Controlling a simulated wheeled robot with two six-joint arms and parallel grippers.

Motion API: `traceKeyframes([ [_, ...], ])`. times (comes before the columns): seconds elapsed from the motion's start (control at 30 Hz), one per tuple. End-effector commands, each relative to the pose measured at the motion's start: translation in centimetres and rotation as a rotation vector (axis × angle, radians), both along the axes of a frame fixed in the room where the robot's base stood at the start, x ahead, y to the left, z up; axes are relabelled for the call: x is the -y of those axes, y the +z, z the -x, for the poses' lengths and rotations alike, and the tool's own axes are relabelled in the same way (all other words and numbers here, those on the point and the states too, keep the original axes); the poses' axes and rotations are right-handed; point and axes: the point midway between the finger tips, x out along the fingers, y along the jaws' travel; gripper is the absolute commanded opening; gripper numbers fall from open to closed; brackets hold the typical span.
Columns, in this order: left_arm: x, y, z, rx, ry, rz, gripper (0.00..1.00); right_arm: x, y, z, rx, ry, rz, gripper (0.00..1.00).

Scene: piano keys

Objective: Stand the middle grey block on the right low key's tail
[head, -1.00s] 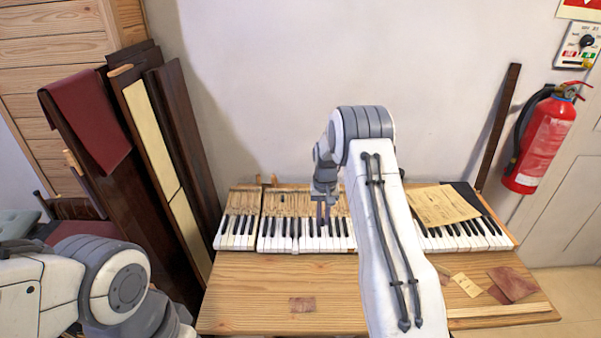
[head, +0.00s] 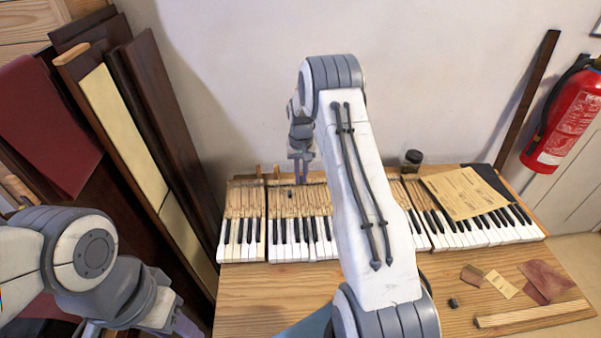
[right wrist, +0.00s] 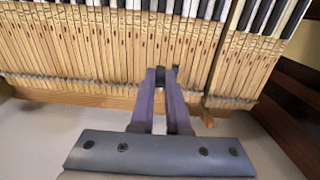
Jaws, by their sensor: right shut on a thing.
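My right gripper (head: 300,177) hangs over the tails of the keys at the left part of the keyboard. In the right wrist view its two fingers (right wrist: 163,75) are shut on a small dark grey block (right wrist: 165,72), mostly hidden between the tips. The wooden key tails (right wrist: 100,50) lie close under the fingertips; I cannot tell whether the block touches one. A small dark spot (head: 290,196) shows on the tails near the gripper; I cannot tell what it is. Another small dark block (head: 453,302) lies on the table.
A dark jar (head: 412,161) stands behind the keys. A paper sheet (head: 466,193) covers some tails at the right. Reddish scraps (head: 546,279) and a wood strip (head: 533,314) lie on the table (head: 245,300). Tall boards (head: 170,110) lean at the left.

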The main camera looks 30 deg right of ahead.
Motion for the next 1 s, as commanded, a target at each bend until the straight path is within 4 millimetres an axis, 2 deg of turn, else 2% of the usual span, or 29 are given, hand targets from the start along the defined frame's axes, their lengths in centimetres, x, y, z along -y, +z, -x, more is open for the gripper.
traceKeyframes([
  [0.03, 0.0, -0.4, 0.0, 0.000, 0.000, 0.000, 0.50, 0.8, -0.4, 0.4, -0.001, -0.012, 0.000, 0.00],
  [0.2, 0.0, -1.2, 0.0, 0.000, -0.001, 0.000, 0.50, 1.6, -1.6, 0.8, -0.002, -0.024, -0.001, 0.00],
  [1.0, 0.0, -5.5, 0.0, 0.000, -0.001, 0.000, 0.50, 1.6, -7.9, 0.7, 0.000, -0.022, 0.000, 0.00],
])
